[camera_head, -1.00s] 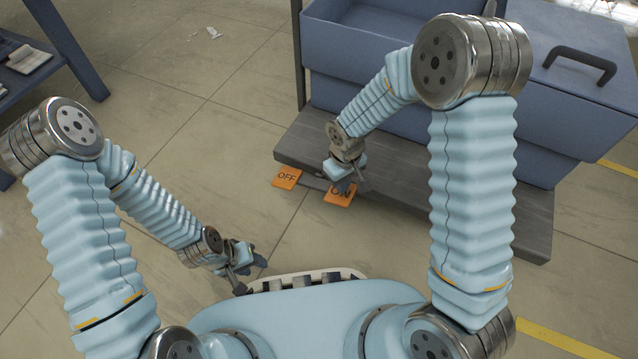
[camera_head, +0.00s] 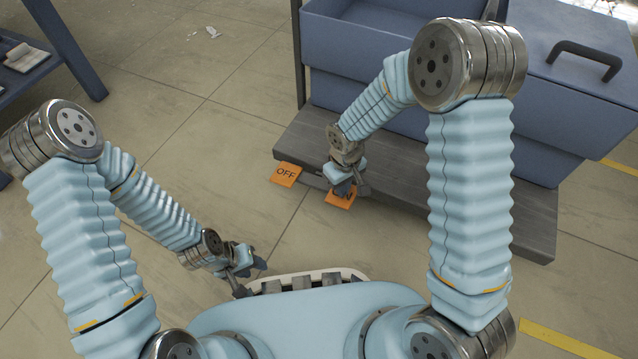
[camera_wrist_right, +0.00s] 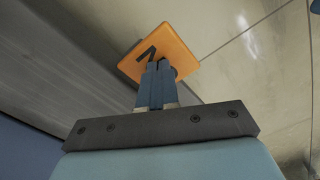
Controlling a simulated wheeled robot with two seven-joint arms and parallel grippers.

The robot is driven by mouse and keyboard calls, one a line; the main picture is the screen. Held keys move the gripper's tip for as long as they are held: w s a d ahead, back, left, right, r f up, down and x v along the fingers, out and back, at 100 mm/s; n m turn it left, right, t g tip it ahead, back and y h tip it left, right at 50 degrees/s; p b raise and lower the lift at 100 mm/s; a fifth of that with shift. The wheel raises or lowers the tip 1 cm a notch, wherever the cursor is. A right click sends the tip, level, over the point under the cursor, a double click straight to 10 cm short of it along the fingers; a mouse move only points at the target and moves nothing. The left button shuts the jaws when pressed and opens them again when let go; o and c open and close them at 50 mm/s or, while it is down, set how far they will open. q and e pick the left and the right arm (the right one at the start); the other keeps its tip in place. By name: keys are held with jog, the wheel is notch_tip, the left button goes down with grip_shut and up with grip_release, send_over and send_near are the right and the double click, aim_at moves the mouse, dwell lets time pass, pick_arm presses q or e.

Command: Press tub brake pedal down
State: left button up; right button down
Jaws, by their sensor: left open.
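Two orange pedal plates stick out at the front edge of the tub's grey base. The OFF plate (camera_head: 286,174) is on the left and fully visible. The ON plate (camera_head: 340,202) is on the right, its lettering mostly covered by my right gripper (camera_head: 343,190). In the right wrist view the ON plate (camera_wrist_right: 160,52) lies at the fingertips of the right gripper (camera_wrist_right: 160,68), whose fingers are together with nothing between them. The tips seem to touch the plate. My left gripper (camera_head: 252,272) is open and empty, low over the floor in front of my body.
The blue tub (camera_head: 385,62) stands on the grey base (camera_head: 480,215) at the back right, with a lidded blue part and a dark handle (camera_head: 585,58). A blue shelf (camera_head: 20,75) is at the far left. The tiled floor (camera_head: 185,100) between them is mostly clear.

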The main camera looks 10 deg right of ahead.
jog(key=shift+f, duration=0.8)
notch_tip(320, 180, up, 7)
jog(key=p, duration=0.4)
jog(key=shift+r+p, duration=0.1)
jog(key=shift+p, duration=0.2)
jog(key=s+a+f+m+y, duration=0.1)
jog(key=s+f+m+y, duration=0.45)
jog(key=s+f, duration=0.75)
notch_tip(320, 180, up, 14)
jog(key=s+m+h+p, duration=0.1)
jog(key=p, duration=1.1)
jog(key=shift+s+a+f+t+p, duration=0.25)
jog(key=shift+s+t+p, duration=0.05)
jog(key=shift+t, duration=0.1)
